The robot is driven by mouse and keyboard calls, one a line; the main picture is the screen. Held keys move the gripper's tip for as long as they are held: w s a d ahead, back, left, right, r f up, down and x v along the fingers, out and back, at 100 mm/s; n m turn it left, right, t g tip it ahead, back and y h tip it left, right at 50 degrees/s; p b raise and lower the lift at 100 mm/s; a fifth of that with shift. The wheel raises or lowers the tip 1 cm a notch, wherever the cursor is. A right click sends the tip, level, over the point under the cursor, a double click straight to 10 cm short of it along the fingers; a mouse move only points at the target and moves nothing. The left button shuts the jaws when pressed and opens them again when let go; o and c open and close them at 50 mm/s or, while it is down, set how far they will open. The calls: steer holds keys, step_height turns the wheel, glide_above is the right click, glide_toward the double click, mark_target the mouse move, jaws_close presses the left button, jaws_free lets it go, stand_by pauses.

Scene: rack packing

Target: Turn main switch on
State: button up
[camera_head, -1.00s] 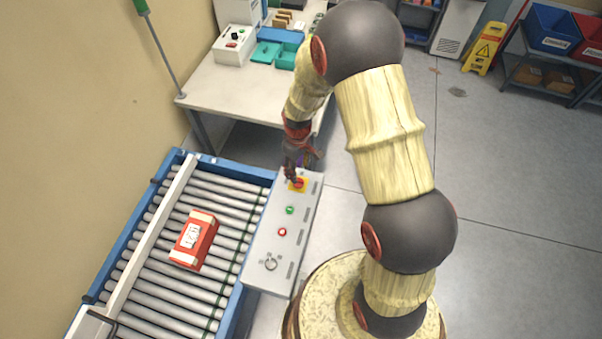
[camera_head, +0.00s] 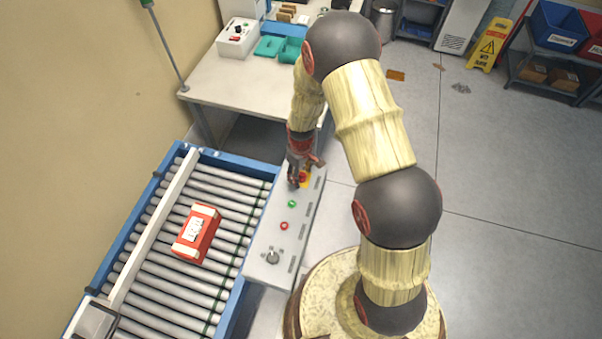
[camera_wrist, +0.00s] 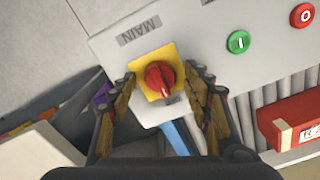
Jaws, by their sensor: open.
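The main switch (camera_wrist: 160,79) is a red rotary knob on a yellow square plate, under a "MAIN" label on the grey control panel (camera_wrist: 205,40). In the wrist view the knob lies between the fingertips of my open gripper (camera_wrist: 163,85), one finger on each side; I cannot tell whether they touch it. In the head view my gripper (camera_head: 303,172) is over the far end of the panel and partly hides the switch (camera_head: 304,179). The panel (camera_head: 262,258) runs along the right side of the roller conveyor.
A green button (camera_head: 292,204), a red button (camera_head: 284,226) and a round selector (camera_head: 272,257) sit on the same panel. A red and white box (camera_head: 197,234) lies on the conveyor rollers (camera_head: 170,290). A white table (camera_head: 215,85) stands beyond. Open floor lies to the right.

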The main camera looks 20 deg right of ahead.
steer(key=shift+c, duration=1.1)
steer(key=c, duration=0.9)
steer(key=shift+c, duration=0.2)
steer(key=shift+m, duration=0.4)
steer(key=m+b, duration=0.1)
steer(key=m, duration=0.2)
steer(key=shift+m, duration=0.3)
steer(key=m+b, duration=0.1)
steer(key=m, duration=0.3)
steer(key=shift+m, duration=0.3)
steer(key=m, duration=0.4)
steer(key=shift+m+b, duration=0.3)
steer(key=shift+b, duration=0.1)
steer(key=shift+m, duration=2.2)
steer(key=shift+r, duration=0.1)
